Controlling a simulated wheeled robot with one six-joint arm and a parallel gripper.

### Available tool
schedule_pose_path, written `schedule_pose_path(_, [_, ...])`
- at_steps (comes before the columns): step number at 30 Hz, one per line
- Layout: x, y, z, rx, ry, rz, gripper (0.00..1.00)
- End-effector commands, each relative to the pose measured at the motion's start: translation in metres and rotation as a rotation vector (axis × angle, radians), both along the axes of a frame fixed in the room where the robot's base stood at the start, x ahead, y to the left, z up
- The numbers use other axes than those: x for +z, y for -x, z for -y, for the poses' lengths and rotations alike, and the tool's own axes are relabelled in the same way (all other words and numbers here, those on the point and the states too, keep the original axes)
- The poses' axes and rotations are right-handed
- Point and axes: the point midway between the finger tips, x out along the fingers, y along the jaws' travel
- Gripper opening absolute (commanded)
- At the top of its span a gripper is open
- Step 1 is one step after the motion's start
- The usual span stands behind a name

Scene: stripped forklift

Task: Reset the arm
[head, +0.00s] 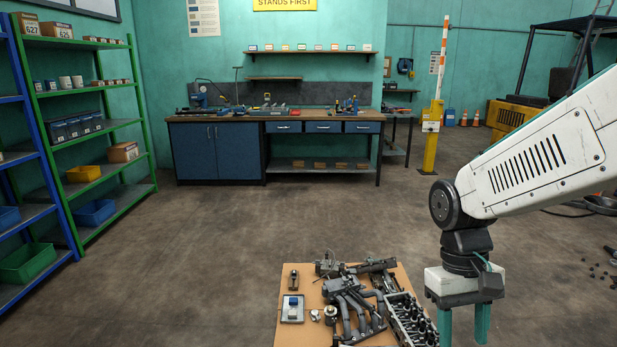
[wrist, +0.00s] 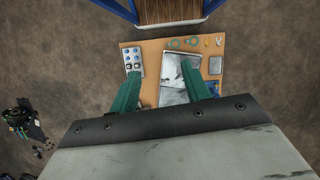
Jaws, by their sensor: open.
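My gripper (head: 463,326) hangs from my white arm at the lower right of the head view, pointing down. Its two teal fingers are apart, with nothing seen between them. It is to the right of a wooden board of engine parts (head: 285,333). In the wrist view my gripper (wrist: 160,68) is open above another wooden surface (wrist: 150,48). A grey metal tray or plate (wrist: 173,80) lies there, partly hidden by the right finger. How far the fingertips are above it I cannot tell.
The board holds a manifold (head: 352,303) and a cylinder head (head: 411,321). A green shelf rack (head: 140,125) stands left, a workbench (head: 217,153) at the back, a yellow post (head: 432,140) right of it. The middle floor is clear. Dark loose parts (wrist: 25,120) lie left in the wrist view.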

Motion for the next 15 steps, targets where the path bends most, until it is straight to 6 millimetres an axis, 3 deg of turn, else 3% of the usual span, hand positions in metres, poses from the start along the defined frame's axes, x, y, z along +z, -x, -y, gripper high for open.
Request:
schedule_pose_path(3, [0.025, 0.033, 0.005, -0.031, -0.014, 0.071, 0.47])
schedule_pose_path(9, [0.051, 0.080, 0.011, -0.072, -0.038, 0.200, 0.47])
schedule_pose_path(15, [0.071, 0.106, 0.016, -0.097, -0.049, 0.346, 0.47])
